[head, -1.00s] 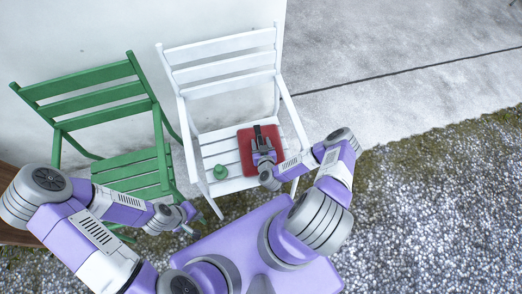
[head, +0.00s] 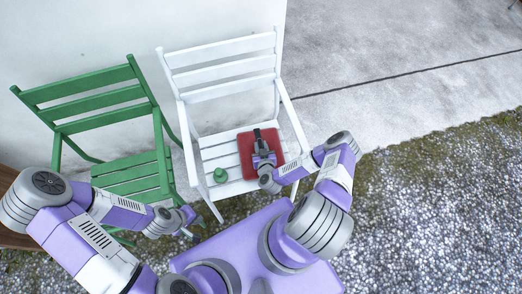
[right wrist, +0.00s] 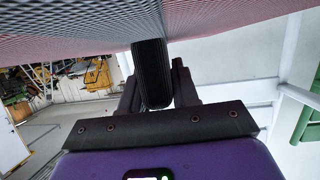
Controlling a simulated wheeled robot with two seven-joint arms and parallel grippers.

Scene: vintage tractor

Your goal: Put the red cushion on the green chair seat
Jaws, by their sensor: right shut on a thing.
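The red cushion (head: 246,157) is over the right part of the white chair's seat. I cannot tell whether it rests on the slats or is slightly above them. My right gripper (head: 264,150) is over the cushion, shut on its dark strap-like part, which shows between the fingers in the right wrist view (right wrist: 152,75). The cushion's pinkish woven surface (right wrist: 80,22) fills the top of that view. The green chair (head: 100,125) stands to the left, its slatted seat (head: 135,175) bare where visible. My left gripper (head: 187,228) is in front of the green chair; its jaws are too small to read.
The white chair (head: 222,70) stands beside the green chair, against a pale wall. A small green object (head: 220,175) sits on the white seat, just left of the cushion. Gravel (head: 440,220) lies in front and to the right.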

